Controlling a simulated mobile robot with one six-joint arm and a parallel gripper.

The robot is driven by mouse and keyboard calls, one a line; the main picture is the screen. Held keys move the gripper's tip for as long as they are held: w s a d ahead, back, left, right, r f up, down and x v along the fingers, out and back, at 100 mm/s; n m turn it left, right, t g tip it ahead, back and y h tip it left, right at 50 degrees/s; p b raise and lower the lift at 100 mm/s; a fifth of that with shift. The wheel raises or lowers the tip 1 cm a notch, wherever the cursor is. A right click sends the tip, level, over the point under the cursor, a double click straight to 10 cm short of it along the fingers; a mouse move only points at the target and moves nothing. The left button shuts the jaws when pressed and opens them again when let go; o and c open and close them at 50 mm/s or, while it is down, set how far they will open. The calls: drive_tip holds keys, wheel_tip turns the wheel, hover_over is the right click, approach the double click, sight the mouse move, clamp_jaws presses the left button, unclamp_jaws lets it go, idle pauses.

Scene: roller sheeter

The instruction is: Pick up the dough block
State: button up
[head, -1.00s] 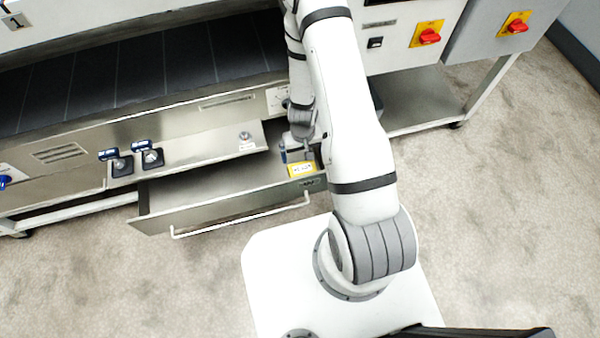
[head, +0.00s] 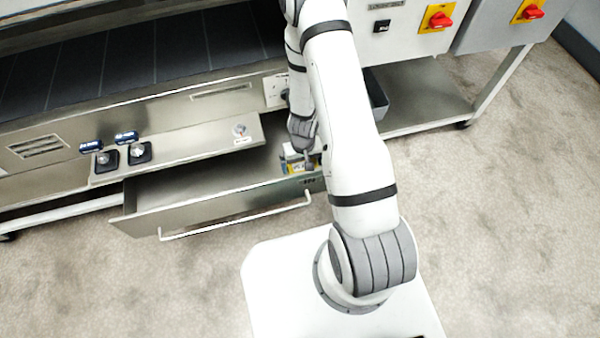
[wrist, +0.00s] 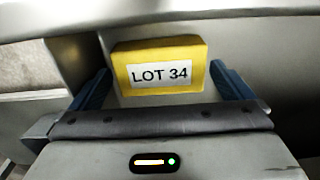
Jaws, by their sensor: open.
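The dough block looks like a yellow block with a white "LOT 34" label, seen in the wrist view (wrist: 160,52). It lies in the right end of an open steel drawer (head: 215,212). In the head view the block (head: 289,166) is partly hidden by my gripper (head: 302,158). In the wrist view my gripper (wrist: 160,72) is open, with one blue finger on each side of the block. A gap shows beside each finger, so no grip shows.
The steel drawer walls stand close around the gripper. A grey bin (head: 377,96) stands right of my arm. The carpeted floor in front is clear.

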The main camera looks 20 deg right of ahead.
wheel_tip(320, 180, down, 2)
drive_tip(key=shift+f+b, duration=0.2)
drive_tip(key=shift+b, duration=0.5)
drive_tip(key=shift+r, duration=0.1)
drive_tip(key=shift+c, duration=0.6)
drive_tip(key=c, duration=0.7)
